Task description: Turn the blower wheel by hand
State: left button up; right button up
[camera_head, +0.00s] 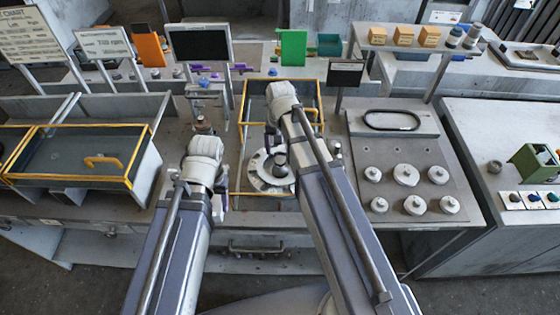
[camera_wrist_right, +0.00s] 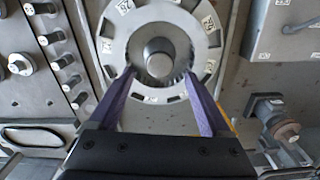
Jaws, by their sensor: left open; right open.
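The blower wheel (camera_head: 258,180) is a pale disc with small numbered labels around its rim, lying inside a yellow-edged housing (camera_head: 242,130) in the head view. In the right wrist view the wheel (camera_wrist_right: 118,48) fills the upper middle, with a round grey hub (camera_wrist_right: 158,62) at its centre. My right gripper (camera_wrist_right: 158,74) is open, its two purple fingers reaching over the near part of the wheel on either side of the hub. Contact with the wheel cannot be told. My left gripper (camera_head: 218,192) is open, left of the housing and away from the wheel; its fingers are mostly hidden.
A panel with several white knobs (camera_head: 403,173) stands right of the housing. A yellow-framed bin (camera_head: 70,160) is at the left. A dark monitor (camera_head: 200,45) and a small dark sign (camera_head: 345,73) rise behind. A valve-like fitting (camera_wrist_right: 275,115) shows right of the wheel in the wrist view.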

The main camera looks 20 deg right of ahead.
aim_at(280, 159)
jog(key=shift+f+b, duration=1.45)
jog(key=shift+f, duration=0.55)
jog(key=shift+c, duration=0.4)
grip_shut()
